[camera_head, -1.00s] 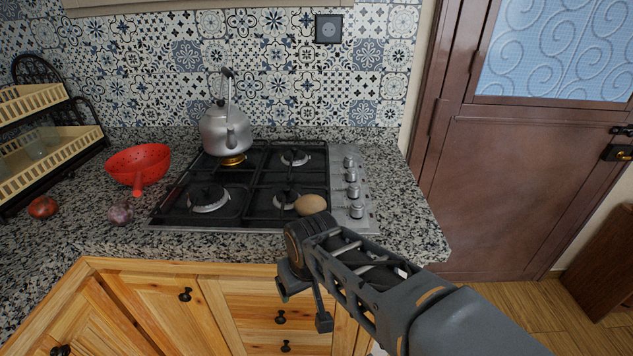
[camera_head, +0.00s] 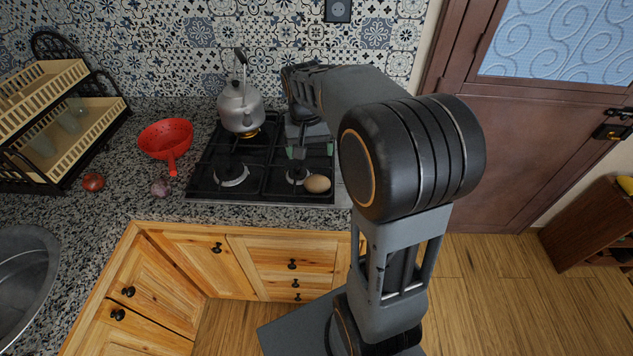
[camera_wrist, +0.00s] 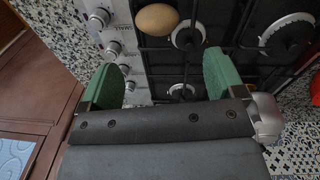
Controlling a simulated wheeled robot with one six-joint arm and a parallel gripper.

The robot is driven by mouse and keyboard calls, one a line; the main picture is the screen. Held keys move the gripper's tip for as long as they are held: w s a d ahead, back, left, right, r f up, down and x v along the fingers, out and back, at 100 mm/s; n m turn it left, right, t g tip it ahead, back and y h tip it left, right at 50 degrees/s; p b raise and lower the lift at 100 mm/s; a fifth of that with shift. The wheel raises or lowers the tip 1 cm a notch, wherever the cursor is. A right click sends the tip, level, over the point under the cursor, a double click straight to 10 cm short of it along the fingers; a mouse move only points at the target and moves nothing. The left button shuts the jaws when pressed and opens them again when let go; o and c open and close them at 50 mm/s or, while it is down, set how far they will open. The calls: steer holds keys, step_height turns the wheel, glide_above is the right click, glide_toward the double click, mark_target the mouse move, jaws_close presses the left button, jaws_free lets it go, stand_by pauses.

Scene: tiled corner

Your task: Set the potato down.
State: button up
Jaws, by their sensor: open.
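The potato (camera_head: 317,184) is brown and egg-shaped. It lies on the stove (camera_head: 262,196) by the front right burner, near the front edge. My gripper (camera_head: 298,151) is above the back right part of the stove, behind the potato and apart from it. In the wrist view the potato (camera_wrist: 157,20) shows at the top, beyond the green fingertips. The fingers of my gripper (camera_wrist: 160,78) are spread wide with nothing between them. My arm hides the stove's knobs in the head view.
A grey kettle (camera_head: 240,106) stands on the back left burner, left of my gripper. A red colander (camera_head: 166,138), a tomato (camera_head: 93,182) and an onion (camera_head: 161,188) lie on the counter left of the stove. A dish rack (camera_head: 75,128) stands at far left.

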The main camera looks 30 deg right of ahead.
mark_target(316, 177)
steer(key=shift+m, duration=0.4)
steer(key=d+f, duration=0.1)
steer(key=f, duration=0.3)
steer(key=w+d+f+p, duration=0.1)
steer(key=f, duration=0.4)
steer(key=w+f+p, duration=0.1)
steer(key=f, duration=0.4)
steer(key=shift+d+f, duration=0.15)
steer(key=shift+d, duration=0.25)
steer(key=c, duration=0.7)
